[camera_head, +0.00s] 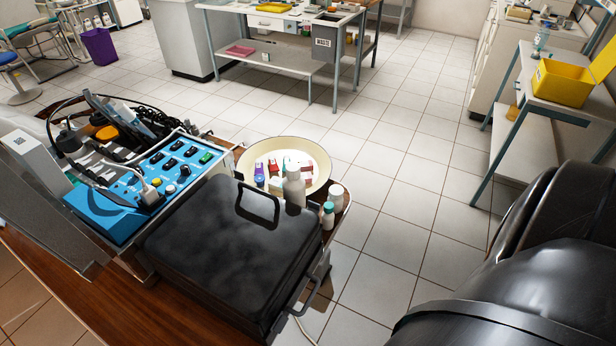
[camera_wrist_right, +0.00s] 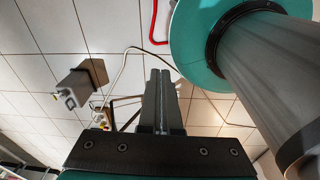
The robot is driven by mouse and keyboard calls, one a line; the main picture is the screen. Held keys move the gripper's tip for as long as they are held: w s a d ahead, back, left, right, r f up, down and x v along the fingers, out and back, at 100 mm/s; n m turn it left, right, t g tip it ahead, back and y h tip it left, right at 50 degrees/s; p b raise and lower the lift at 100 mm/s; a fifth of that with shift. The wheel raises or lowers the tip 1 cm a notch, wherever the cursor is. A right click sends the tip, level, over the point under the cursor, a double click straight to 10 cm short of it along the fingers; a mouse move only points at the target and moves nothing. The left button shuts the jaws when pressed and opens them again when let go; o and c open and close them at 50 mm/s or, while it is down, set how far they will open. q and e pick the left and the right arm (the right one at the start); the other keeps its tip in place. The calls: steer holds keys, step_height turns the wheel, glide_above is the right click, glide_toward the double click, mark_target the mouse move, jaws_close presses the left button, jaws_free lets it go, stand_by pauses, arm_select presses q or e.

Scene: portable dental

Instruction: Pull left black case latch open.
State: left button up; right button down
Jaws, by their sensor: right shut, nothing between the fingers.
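The black case (camera_head: 232,258) lies flat with its lid shut on the wooden table. A black handle (camera_head: 258,203) stands on its lid. Another handle-like bar (camera_head: 302,292) sticks out from its right side near the front corner. I cannot make out the left latch in the head view. My right arm fills the lower right corner of the head view, but its gripper is not seen there. In the right wrist view my right gripper (camera_wrist_right: 161,80) is shut and empty, with tiled floor beyond its fingers; the case does not show there. My left gripper is in neither view.
A blue control unit (camera_head: 160,178) with cables stands left of the case. A round cream tray (camera_head: 322,160) with small items and bottles (camera_head: 294,188) sits behind it. Open tiled floor lies right of the table. The wrist view shows a grey box (camera_wrist_right: 76,86) and white cable.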

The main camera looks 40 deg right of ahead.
steer(key=w+d+r+n+t+h+p, duration=0.1)
steer(key=w+d+r+n+h+p, duration=0.15)
steer(key=w+r+p, duration=0.75)
steer(key=w+d+r+n+h, duration=0.1)
steer(key=w+r+n, duration=0.45)
steer(key=r, duration=1.05)
steer(key=w+d+r+n+t+h+p, duration=0.1)
steer(key=w+r+p, duration=0.5)
steer(key=w+r, duration=0.45)
steer(key=w+d+r+n+h, duration=0.1)
steer(key=w+n, duration=0.1)
steer(key=n, duration=0.1)
steer(key=w+d+r+n+h, duration=0.1)
steer(key=w+n, duration=0.1)
steer(key=n, duration=0.1)
steer(key=w+d+r+n+h, duration=0.1)
steer(key=w+n+h, duration=0.1)
steer(key=n, duration=0.2)
steer(key=shift+w+d+r, duration=0.25)
steer(key=shift+d+r, duration=0.05)
steer(key=shift+r, duration=0.05)
